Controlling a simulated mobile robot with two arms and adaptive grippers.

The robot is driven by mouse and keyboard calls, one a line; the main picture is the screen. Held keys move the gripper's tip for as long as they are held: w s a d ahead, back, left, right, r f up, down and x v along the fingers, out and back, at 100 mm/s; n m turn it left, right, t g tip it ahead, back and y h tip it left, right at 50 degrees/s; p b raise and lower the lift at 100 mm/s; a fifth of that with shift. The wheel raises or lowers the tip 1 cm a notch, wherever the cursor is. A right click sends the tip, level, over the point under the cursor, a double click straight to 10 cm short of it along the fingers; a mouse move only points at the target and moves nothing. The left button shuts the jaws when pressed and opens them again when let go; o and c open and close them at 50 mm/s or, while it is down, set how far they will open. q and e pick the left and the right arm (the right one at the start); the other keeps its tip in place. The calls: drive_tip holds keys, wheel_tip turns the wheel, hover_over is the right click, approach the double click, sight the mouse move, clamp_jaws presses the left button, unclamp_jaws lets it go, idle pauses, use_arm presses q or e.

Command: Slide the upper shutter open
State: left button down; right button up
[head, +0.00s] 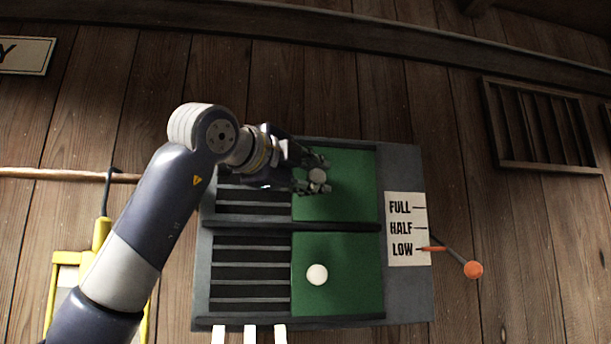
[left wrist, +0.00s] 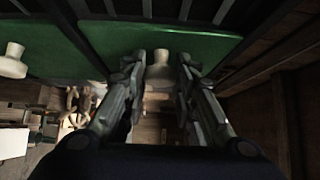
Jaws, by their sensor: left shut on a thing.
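The upper shutter (head: 350,190) is a flat green panel in the upper row of a grey wall frame. It covers the right part of that row, and dark slats show to its left. Its pale round knob (head: 318,176) is between the fingers of my left gripper (head: 313,178), which is shut on it. The left wrist view shows this knob (left wrist: 159,72) between the two fingers, against the green panel (left wrist: 185,42). My right gripper is in neither view.
A lower green shutter (head: 350,270) with a free white knob (head: 317,274) sits below. A lever with an orange ball (head: 473,269) stands right of a FULL/HALF/LOW label (head: 407,215). A yellow object (head: 100,240) is at the left.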

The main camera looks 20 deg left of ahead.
use_arm(q)
drive_tip(key=shift+d, duration=0.1)
drive_tip(key=c, duration=1.5)
unclamp_jaws()
drive_tip(key=shift+c, duration=0.2)
drive_tip(key=shift+o, duration=1.3)
drive_tip(key=shift+w+d, duration=0.25)
drive_tip(key=shift+d, duration=0.05)
drive_tip(key=shift+a, duration=0.15)
drive_tip(key=shift+s+a, duration=0.1)
drive_tip(key=shift+s, duration=0.4)
drive_tip(key=s+a, duration=0.2)
drive_tip(key=s, duration=0.8)
drive_tip(key=shift+s, duration=0.4)
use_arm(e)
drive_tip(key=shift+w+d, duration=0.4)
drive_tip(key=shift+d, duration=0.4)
